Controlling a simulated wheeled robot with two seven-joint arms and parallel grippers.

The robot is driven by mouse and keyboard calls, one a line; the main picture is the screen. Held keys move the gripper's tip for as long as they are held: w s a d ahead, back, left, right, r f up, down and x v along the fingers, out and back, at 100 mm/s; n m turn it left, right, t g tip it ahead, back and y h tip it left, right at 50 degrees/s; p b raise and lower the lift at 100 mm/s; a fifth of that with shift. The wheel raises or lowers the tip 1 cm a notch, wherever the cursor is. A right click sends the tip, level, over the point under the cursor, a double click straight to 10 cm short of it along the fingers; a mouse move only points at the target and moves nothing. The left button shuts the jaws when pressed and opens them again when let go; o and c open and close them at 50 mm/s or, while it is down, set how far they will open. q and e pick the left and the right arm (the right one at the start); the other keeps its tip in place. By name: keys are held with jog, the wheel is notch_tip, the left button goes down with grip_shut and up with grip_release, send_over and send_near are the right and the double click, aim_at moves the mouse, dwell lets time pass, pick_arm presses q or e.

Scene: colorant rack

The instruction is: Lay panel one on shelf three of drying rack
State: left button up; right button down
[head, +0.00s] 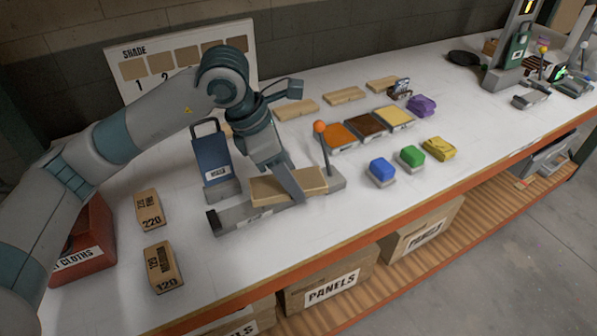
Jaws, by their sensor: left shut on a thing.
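A light wooden panel (268,187) lies across a grey fixture (232,218) that has an orange-knobbed lever (325,145) at its right end. My left gripper (294,190) reaches down from above and is shut on this panel. I cannot read a number on the panel, and cannot tell whether it rests on the fixture or is held just above it. More light wooden panels (344,96) lie in a row at the back of the bench. I see no drying rack shelves. My right gripper is not in view.
A blue container (212,160) stands behind the fixture. Blocks marked 220 (149,210) and 120 (163,266) and a red cloth box (88,245) are left. A shade board (180,65) stands behind.

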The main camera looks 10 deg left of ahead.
aim_at(259, 184)
pick_arm(q)
jog(key=a+m+g, duration=0.1)
jog(key=a+m, duration=0.1)
jog(key=m, duration=0.1)
jog(key=a+r+m+g, duration=0.1)
jog(key=a+m, duration=0.2)
jog(key=a+r+m+g, duration=0.1)
jog(key=a+m, duration=0.1)
jog(key=m, duration=0.1)
jog(key=shift+s+a+r+m+g+y, duration=0.2)
jog(key=shift+m+g+y, duration=0.1)
jog(key=shift+m, duration=0.1)
jog(key=s+a+r+m+g+y, duration=0.1)
jog(key=a+r+m+g+y, duration=0.1)
jog(key=a+r+m, duration=0.3)
jog(key=a+m, duration=0.1)
jog(key=m, duration=0.3)
jog(key=shift+r, duration=0.15)
